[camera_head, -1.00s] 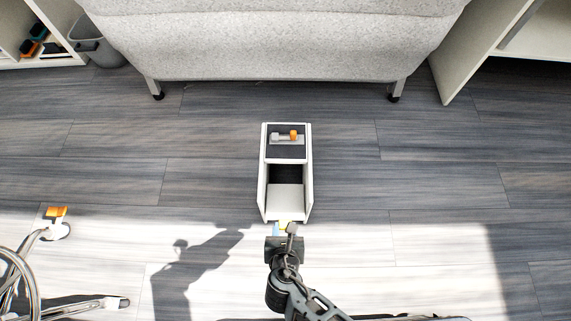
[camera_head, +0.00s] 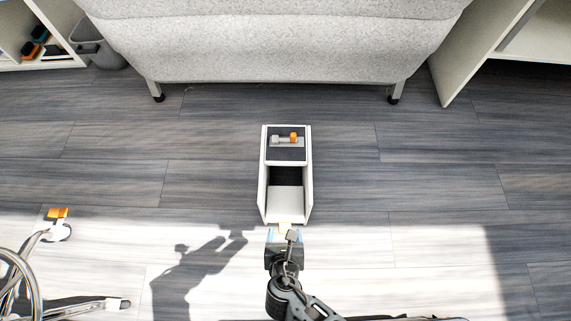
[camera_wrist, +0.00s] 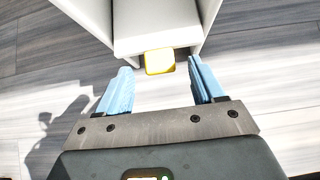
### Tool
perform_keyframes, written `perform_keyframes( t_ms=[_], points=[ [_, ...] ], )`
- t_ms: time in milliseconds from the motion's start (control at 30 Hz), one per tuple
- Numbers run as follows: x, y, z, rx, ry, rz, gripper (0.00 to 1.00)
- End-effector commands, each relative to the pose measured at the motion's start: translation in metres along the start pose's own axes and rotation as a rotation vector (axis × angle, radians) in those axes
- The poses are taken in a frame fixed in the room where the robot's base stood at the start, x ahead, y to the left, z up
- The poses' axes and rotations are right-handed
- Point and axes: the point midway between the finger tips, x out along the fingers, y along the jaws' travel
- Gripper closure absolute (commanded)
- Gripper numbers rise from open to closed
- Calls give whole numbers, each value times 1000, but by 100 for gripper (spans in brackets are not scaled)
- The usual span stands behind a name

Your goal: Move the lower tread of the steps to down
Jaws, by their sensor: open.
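The steps (camera_head: 262,190) are a small white unit with two side walls, standing on the floor in front of the sofa. The lower tread (camera_head: 286,201) is a white panel between the walls. I cannot tell the tread's exact height. My gripper (camera_wrist: 158,70) is open and empty at the front of the steps. Its blue fingers are on either side of the tab, with clear gaps. The head view shows my gripper (camera_head: 285,232) just below the steps.
The upper tread (camera_head: 286,154) is dark and bears a grey and orange fitting (camera_head: 286,139). A grey sofa (camera_head: 275,50) stands behind. A wheeled metal frame with an orange pedal (camera_head: 57,213) is at lower left. The floor beside the steps is clear.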

Motion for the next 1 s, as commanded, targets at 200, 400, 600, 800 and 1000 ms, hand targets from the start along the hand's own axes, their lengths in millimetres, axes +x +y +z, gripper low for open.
perform_keyframes(
  t_ms=[200, 400, 600, 800, 1000],
  points=[
    [-24, -1, 2, 0, 2, -1, 32],
    [-42, 0, 3, 0, 1, 0, 32],
    [-54, 0, 2, 1, 1, -1, 32],
    [-55, 0, 0, 2, 0, -1, 32],
    [-57, 0, 0, 1, 0, -1, 32]
  ],
)
